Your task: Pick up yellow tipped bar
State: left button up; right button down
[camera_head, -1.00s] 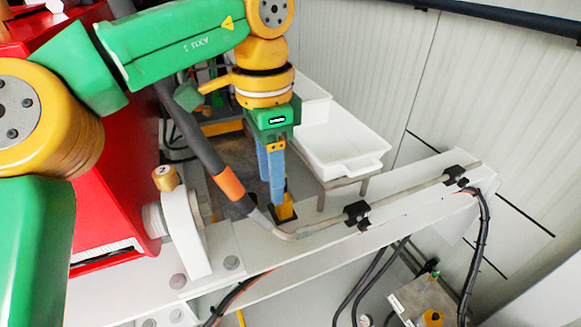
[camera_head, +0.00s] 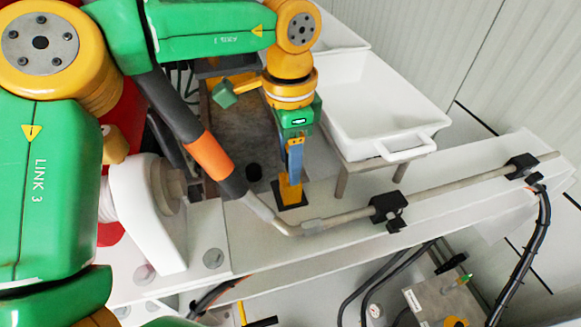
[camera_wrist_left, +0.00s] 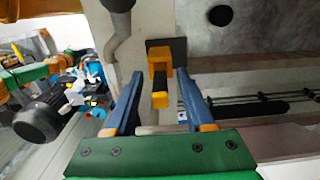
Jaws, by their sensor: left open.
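The yellow tipped bar (camera_head: 290,191) stands upright on a dark square plate (camera_head: 281,206) on the white beam. In the left wrist view the bar (camera_wrist_left: 160,99) shows a yellow tip, a dark middle and a yellow part by the plate. My left gripper (camera_head: 292,173) points down over the bar, with its blue fingers open. In the left wrist view the bar shows in the gap between the two fingers, with room on both sides. The fingers partly hide the bar in the head view.
A grey pipe with an orange band (camera_head: 209,157) runs close to the left of my left gripper. White trays (camera_head: 345,118) stand on a metal stand to the right. A thin metal pipe in black clamps (camera_head: 388,207) runs along the beam. Black hoses hang below.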

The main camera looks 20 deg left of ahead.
pick_arm(q)
jog(key=shift+w+f, duration=0.1)
jog(key=shift+f, duration=0.4)
grip_shut()
dwell(1.0)
